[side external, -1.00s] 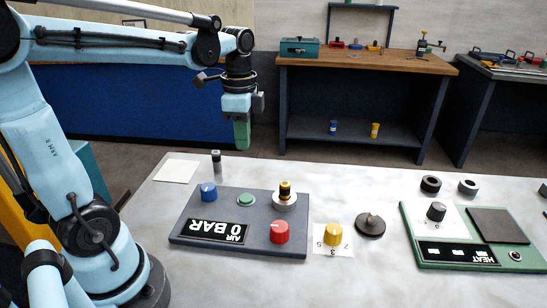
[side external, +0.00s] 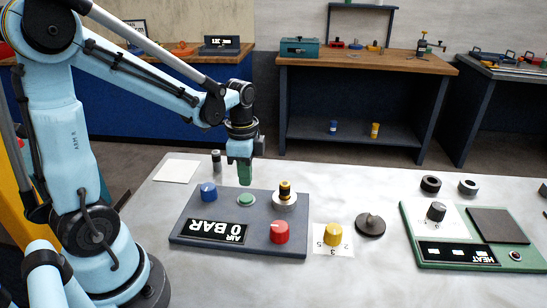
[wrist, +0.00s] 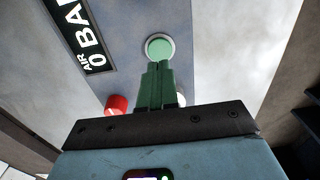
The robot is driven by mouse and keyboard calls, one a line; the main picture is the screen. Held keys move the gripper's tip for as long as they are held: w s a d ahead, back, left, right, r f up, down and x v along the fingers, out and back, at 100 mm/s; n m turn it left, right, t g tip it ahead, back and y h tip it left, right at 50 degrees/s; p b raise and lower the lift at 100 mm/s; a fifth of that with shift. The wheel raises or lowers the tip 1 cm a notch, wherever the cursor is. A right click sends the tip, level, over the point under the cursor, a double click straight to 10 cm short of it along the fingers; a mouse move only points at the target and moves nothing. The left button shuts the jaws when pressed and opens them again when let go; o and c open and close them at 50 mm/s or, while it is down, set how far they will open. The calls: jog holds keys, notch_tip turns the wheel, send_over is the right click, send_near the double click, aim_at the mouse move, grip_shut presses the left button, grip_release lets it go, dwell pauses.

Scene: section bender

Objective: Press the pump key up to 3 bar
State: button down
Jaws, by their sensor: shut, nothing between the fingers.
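The grey pump panel (side external: 262,246) lies on the pale table, with a display (side external: 217,231) reading "AIR 0 BAR", upside down in the side view. A round green key (side external: 246,200) with a pale rim sits near the panel's back edge; it also shows in the wrist view (wrist: 160,47). My gripper (side external: 245,184) points down with its green fingers shut and empty, just above the green key in the side view. In the wrist view the fingertips (wrist: 158,66) lie close to the key's near edge. Whether they touch it cannot be told.
The panel also has a blue knob (side external: 208,191), a red knob (side external: 279,232) and a black-and-yellow part (side external: 285,194) on a white ring. A yellow knob (side external: 333,234) and dark disc (side external: 370,225) stand to the right. A small dark cylinder (side external: 216,160) stands behind.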

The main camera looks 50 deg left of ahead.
aim_at(247, 197)
jog(key=shift+f, duration=2.1)
jog(key=shift+f, duration=0.1)
jog(key=shift+f, duration=0.8)
notch_tip(247, 197, up, 15)
jog(key=shift+f, duration=0.15)
jog(key=shift+d, duration=0.1)
jog(key=s+d+f+n+t, duration=0.1)
jog(key=s+d+n+t, duration=0.2)
jog(key=d+n+t, duration=0.4)
jog(key=shift+d+f+n, duration=0.3)
jog(key=shift+d+n, duration=0.25)
jog(key=shift+n, duration=0.45)
